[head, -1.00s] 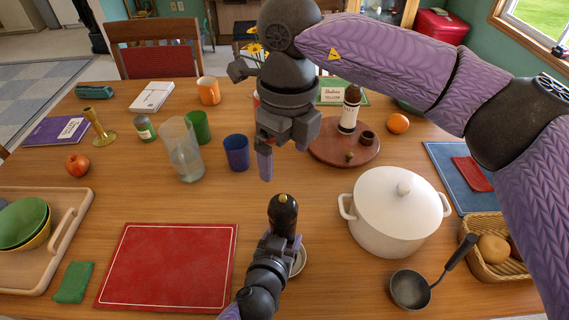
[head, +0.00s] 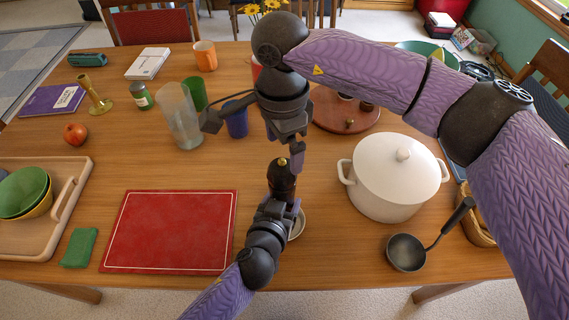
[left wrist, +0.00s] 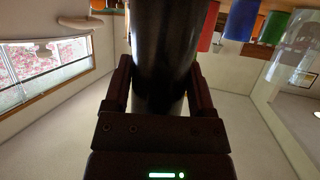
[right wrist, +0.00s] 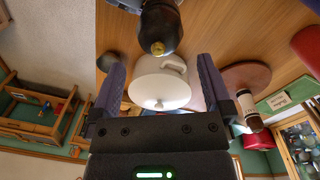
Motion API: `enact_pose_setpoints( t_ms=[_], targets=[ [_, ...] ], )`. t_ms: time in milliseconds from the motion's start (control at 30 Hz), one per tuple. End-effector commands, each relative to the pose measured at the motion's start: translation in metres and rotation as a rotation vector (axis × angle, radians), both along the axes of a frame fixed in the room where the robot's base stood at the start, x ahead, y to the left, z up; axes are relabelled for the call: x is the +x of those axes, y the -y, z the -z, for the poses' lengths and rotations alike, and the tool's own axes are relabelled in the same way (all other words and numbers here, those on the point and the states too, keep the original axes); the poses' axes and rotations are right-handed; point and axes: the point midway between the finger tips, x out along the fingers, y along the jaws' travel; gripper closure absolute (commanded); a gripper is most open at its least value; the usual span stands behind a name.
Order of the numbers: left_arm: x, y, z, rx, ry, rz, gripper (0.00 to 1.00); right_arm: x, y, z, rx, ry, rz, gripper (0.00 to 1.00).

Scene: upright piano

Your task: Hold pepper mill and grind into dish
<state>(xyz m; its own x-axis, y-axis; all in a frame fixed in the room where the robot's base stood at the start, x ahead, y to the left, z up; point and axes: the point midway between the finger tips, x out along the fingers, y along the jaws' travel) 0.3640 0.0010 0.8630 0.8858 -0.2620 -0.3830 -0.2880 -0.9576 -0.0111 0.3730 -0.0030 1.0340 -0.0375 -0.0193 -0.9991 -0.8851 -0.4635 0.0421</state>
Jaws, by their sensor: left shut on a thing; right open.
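The dark pepper mill (head: 282,180) with a gold knob stands upright near the table's front. My left gripper (head: 284,206) is shut on its body, and the left wrist view shows the dark body (left wrist: 165,50) between the fingers. The small white dish (head: 299,223) is partly hidden behind the left gripper and mill. My right gripper (head: 284,150) is open just above the mill's top, fingers pointing down. In the right wrist view, the mill's knobbed top (right wrist: 160,28) lies ahead of the open fingers, with nothing between them.
A white lidded pot (head: 395,185) and a ladle (head: 407,252) stand to the right. A red mat (head: 170,231) lies to the left. A blue cup (head: 237,122), a glass (head: 180,118) and a round wooden board (head: 340,115) are behind.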

Motion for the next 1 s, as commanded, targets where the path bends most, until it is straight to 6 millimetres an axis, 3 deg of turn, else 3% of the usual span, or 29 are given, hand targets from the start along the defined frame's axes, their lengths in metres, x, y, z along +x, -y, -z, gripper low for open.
enact_pose_setpoints(
  t_ms=[100, 233, 567, 667, 967, 1000],
  targets=[
    [0.000, 0.000, 0.000, 0.000, 0.000, 0.000, 1.00, -0.002, 0.001, 0.029, 0.000, -0.004, 0.001, 0.00],
    [0.000, 0.000, 0.000, 0.000, 0.000, 0.000, 1.00, -0.002, 0.001, 0.050, -0.001, -0.002, 0.003, 0.00],
    [0.000, 0.000, 0.000, 0.000, 0.000, 0.000, 1.00, -0.002, 0.001, 0.059, 0.000, 0.001, 0.002, 0.00],
    [0.000, 0.000, 0.000, 0.000, 0.000, 0.000, 1.00, -0.002, 0.001, 0.059, 0.000, 0.001, 0.003, 0.17],
    [0.000, 0.000, 0.000, 0.000, 0.000, 0.000, 1.00, -0.002, 0.001, 0.058, 0.000, 0.001, 0.003, 0.80],
    [0.000, 0.000, 0.000, 0.000, 0.000, 0.000, 1.00, -0.002, 0.001, 0.058, 0.000, 0.001, 0.003, 0.81]
  ],
)
